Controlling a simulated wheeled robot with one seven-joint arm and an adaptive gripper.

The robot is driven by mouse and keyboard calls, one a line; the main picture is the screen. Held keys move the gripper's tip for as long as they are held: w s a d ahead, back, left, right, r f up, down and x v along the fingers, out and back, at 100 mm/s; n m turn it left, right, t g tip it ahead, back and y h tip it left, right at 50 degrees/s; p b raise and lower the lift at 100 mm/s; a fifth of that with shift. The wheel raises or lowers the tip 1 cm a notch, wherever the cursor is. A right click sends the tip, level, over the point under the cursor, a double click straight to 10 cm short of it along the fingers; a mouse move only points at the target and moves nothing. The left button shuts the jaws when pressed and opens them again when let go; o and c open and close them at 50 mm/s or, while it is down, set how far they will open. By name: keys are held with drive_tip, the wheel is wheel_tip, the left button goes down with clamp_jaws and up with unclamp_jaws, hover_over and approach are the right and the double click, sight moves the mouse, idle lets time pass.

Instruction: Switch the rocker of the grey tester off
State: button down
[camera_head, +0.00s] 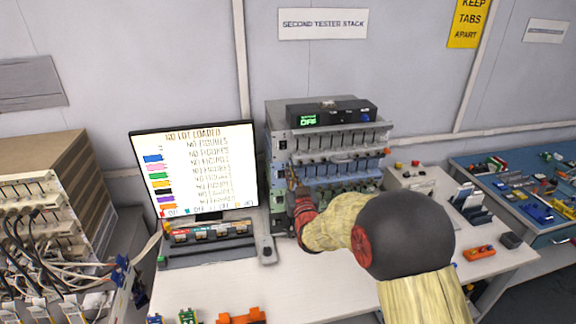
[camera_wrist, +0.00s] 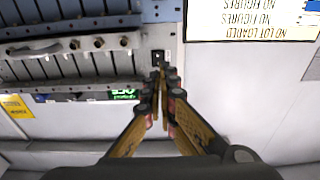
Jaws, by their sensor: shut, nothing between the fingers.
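The grey tester (camera_head: 330,143) is the upper unit of the stack in the head view, with a row of slots and a pale bar across its front. In the wrist view, which is upside down, its slotted front (camera_wrist: 60,65) fills the left side. A small dark rocker (camera_wrist: 157,56) sits on the panel at the tester's end, right at my fingertips. My gripper (camera_wrist: 161,70) is shut and empty, its tips in front of the rocker's panel. It also shows in the head view (camera_head: 292,172) at the stack's left edge. I cannot tell whether the tips touch the rocker, or its position.
A black box with a green display (camera_head: 308,120) sits on top of the stack. A blue tester (camera_head: 335,172) is below the grey one. A screen (camera_head: 196,167) stands close on the left. Racks with cables are at far left; a blue parts table (camera_head: 470,160) is right.

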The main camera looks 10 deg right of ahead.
drive_tip(key=shift+s+f, duration=0.15)
drive_tip(key=shift+s, duration=1.05)
